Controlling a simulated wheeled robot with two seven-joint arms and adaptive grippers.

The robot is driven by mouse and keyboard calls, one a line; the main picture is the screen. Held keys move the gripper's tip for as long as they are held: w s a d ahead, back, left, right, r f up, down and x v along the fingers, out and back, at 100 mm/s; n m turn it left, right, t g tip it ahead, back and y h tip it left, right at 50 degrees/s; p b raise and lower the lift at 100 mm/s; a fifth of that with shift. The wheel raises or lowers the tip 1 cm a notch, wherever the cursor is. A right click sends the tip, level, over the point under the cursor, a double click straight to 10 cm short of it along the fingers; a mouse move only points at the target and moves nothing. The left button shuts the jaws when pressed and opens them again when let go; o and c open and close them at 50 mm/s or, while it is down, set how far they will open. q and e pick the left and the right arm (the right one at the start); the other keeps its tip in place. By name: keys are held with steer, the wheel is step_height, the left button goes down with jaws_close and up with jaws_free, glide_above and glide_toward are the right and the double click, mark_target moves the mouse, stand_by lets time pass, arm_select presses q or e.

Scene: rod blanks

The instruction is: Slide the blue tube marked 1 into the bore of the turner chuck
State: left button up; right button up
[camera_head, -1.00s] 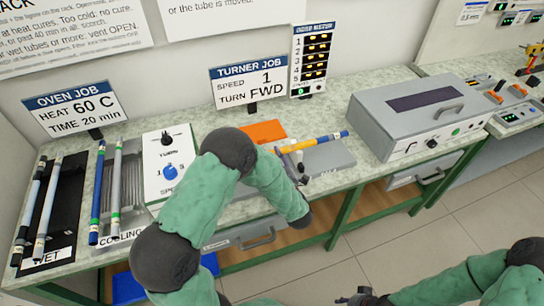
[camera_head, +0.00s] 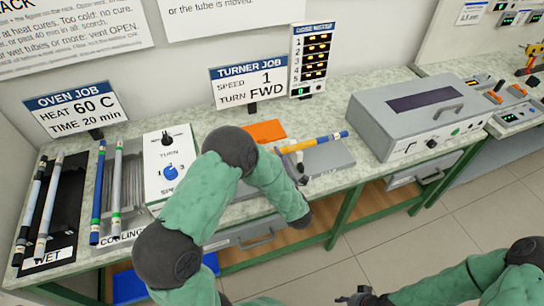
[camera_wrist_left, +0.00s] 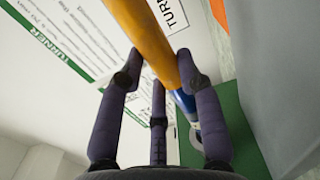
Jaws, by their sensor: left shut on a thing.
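My left gripper (camera_wrist_left: 162,75) is shut on an orange-yellow tube (camera_wrist_left: 143,28) with a blue end (camera_wrist_left: 185,100). In the head view this tube (camera_head: 312,142) lies slanted over a grey block, its blue tip to the right; my left arm hides most of the gripper. No number on it is readable. A small grey ring-like part (camera_wrist_left: 195,137) shows near the blue end in the wrist view; I cannot tell whether they touch. The turner chuck's bore is not clearly seen. My right gripper (camera_head: 362,298) is at the bottom edge, too small to read.
A turner panel (camera_head: 153,185) with two knobs stands left of my arm. A rack marked cooling holds a blue tube (camera_head: 97,195) and a pale tube (camera_head: 117,185). Two more tubes lie in the wet tray (camera_head: 68,215). A grey oven-like box (camera_head: 400,140) stands at right.

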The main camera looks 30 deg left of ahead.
arm_select(q)
steer(key=shift+s+a+p, duration=0.45)
steer(key=shift+s+a, duration=1.4)
steer(key=shift+s, duration=0.25)
stand_by(0.7)
steer(key=o, duration=1.2)
steer(key=shift+o, duration=0.2)
steer(key=shift+s+d, duration=0.1)
steer(key=v, duration=1.1)
steer(key=shift+s+d, duration=0.25)
steer(key=shift+d, duration=0.05)
